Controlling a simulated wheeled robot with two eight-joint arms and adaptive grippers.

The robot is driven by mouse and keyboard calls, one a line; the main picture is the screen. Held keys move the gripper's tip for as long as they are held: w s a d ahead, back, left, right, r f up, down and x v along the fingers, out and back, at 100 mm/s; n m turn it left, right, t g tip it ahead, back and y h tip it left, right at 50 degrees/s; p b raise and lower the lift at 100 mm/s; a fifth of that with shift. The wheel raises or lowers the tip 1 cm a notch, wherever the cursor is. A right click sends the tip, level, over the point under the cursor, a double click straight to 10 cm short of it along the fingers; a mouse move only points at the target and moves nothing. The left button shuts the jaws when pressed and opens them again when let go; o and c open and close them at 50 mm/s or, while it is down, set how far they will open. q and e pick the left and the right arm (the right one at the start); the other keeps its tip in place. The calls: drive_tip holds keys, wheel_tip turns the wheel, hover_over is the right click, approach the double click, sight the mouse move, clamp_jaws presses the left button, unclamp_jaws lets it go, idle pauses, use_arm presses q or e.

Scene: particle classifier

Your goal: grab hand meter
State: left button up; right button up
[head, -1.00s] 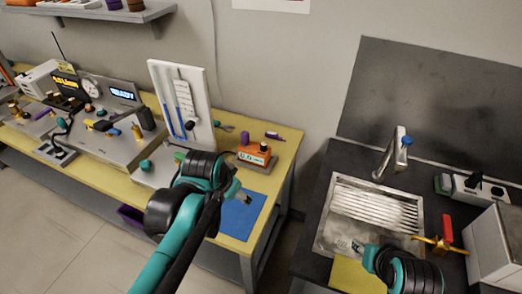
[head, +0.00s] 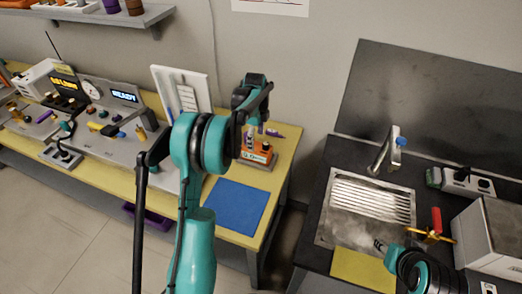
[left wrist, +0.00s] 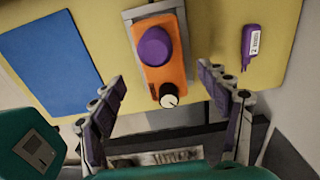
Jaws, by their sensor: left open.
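An orange meter (head: 258,157) with a small display sits on a grey stand near the right end of the yellow bench. In the left wrist view this orange meter (left wrist: 168,73) shows a purple knob on top and a small white-and-black dial. My left gripper (head: 252,131) is above it, pointing down and partly hidden by its own arm. In the left wrist view the left gripper (left wrist: 162,80) is open and empty, with its fingers on either side of the meter. My right gripper (head: 379,244) is over the sink edge; its jaws are too small to judge.
A small purple labelled tool (left wrist: 249,46) lies right of the meter, on the bench. A blue mat (head: 234,207) lies in front of it. A white panel (head: 181,90) and instruments stand left. The sink (head: 335,235) is on the dark counter at right.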

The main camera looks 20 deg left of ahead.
sight(256, 146)
use_arm(q)
drive_tip(key=f+b, duration=0.1)
drive_tip(key=f, duration=0.3)
drive_tip(key=f+b, duration=0.2)
drive_tip(key=f, duration=0.1)
drive_tip(key=shift+w+f, duration=0.2)
drive_tip(key=shift+f, duration=0.2)
drive_tip(key=shift+r, duration=0.1)
drive_tip(key=c, duration=1.6)
